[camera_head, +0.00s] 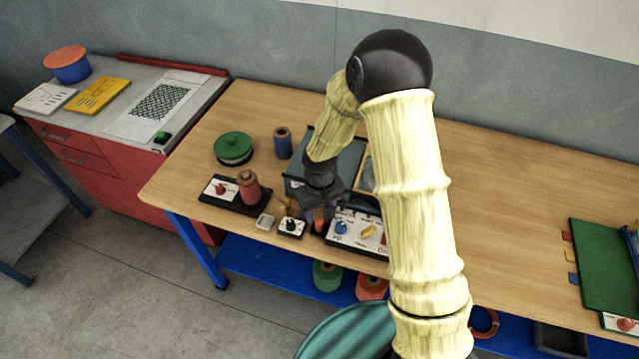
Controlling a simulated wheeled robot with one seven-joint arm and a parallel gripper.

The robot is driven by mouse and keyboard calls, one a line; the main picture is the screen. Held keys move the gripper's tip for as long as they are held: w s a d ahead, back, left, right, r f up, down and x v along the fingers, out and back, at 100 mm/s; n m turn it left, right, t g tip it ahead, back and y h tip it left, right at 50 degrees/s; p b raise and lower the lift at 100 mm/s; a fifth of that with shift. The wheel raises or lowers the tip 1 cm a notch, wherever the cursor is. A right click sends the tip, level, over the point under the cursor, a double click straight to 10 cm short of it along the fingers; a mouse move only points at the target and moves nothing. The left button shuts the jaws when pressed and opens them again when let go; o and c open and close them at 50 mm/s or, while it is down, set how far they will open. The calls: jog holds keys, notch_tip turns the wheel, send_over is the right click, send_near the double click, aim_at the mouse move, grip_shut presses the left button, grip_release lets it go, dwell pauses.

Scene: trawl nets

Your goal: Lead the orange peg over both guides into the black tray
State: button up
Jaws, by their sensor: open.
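My gripper (318,220) points down at the front edge of the wooden table, left of centre, with its jaws open. A small orange-red piece (320,227) shows at its fingertips; it may be the orange peg, but it is too small and covered to be sure, and I cannot tell whether the fingers touch it. A flat black tray (236,206) lies to the left, bearing a white card with a red piece and a reddish spool (249,187). I cannot make out the two guides for certain; my arm hides part of this area.
A small white block with a black knob (291,228) and a grey block (265,222) stand left of my gripper. A white labelled panel (345,233) is right of it. A green round container (233,148) and blue spool (283,143) stand behind. The table's right-hand middle is clear.

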notch_tip(320, 180, up, 13)
jog(key=b, duration=0.1)
jog(key=shift+a, duration=0.25)
jog(key=shift+f, duration=0.1)
jog(key=shift+s+d, duration=0.1)
jog(key=s+d+r+m+t, duration=0.2)
jog(key=s+d+m, duration=0.3)
jog(key=s+d, duration=0.7)
jog(key=shift+s+d+r+t, duration=0.2)
jog(key=shift+d+r+t, duration=0.1)
jog(key=shift+d, duration=0.55)
jog(key=shift+w, duration=0.1)
dwell(1.6)
